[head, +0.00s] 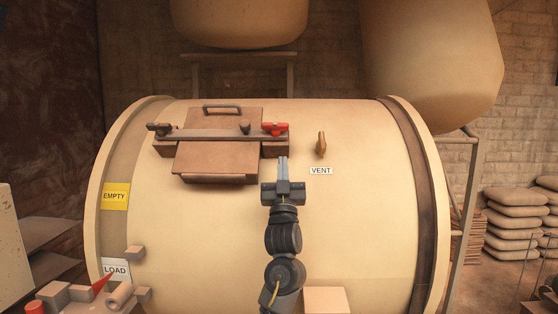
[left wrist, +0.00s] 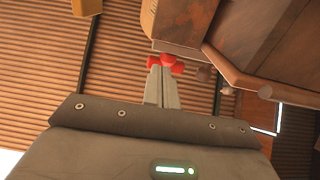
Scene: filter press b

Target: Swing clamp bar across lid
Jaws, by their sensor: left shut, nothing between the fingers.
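A brown lid (head: 217,158) with a grey handle (head: 222,107) sits on top of the cream tank. The dark clamp bar (head: 205,134) lies across the lid from left to right. A red knob (head: 275,128) is at the bar's right end, and a dark knob (head: 245,128) is on the bar. My left gripper (head: 283,158) is shut and empty, just below the red knob. In the left wrist view its closed fingertips (left wrist: 162,72) appear right at the red knob (left wrist: 172,63); I cannot tell whether they touch. My right gripper is out of view.
A brass vent handle (head: 321,145) stands right of the lid, above a VENT label (head: 321,171). EMPTY (head: 115,196) and LOAD (head: 116,269) labels are at the tank's left, with a red pointer (head: 102,284) near LOAD. The tank's right surface is clear.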

